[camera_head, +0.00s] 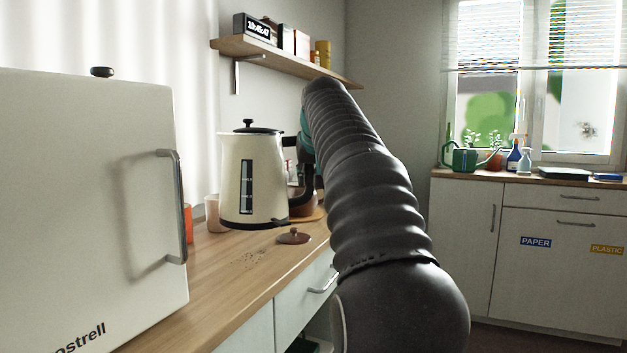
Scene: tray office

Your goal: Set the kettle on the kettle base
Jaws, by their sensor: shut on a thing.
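The kettle (236,178) is cream with a black lid knob, a dark level window and a black bottom rim. It is upright near the middle of the head view, over the wooden counter. My gripper (303,142) is at the kettle's right side, mostly hidden behind my arm, and is shut on the kettle. The fingers and the kettle's handle are largely hidden. I cannot make out the kettle base in this view. I cannot tell for sure how high the kettle's bottom is above the counter.
A large white cabinet (85,200) with a handle fills the left. On the counter (215,285) are a brown lid (293,237), dark crumbs, a pale cup (213,213) and an orange cup (188,223). A wall shelf (285,58) hangs above. The front counter is mostly clear.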

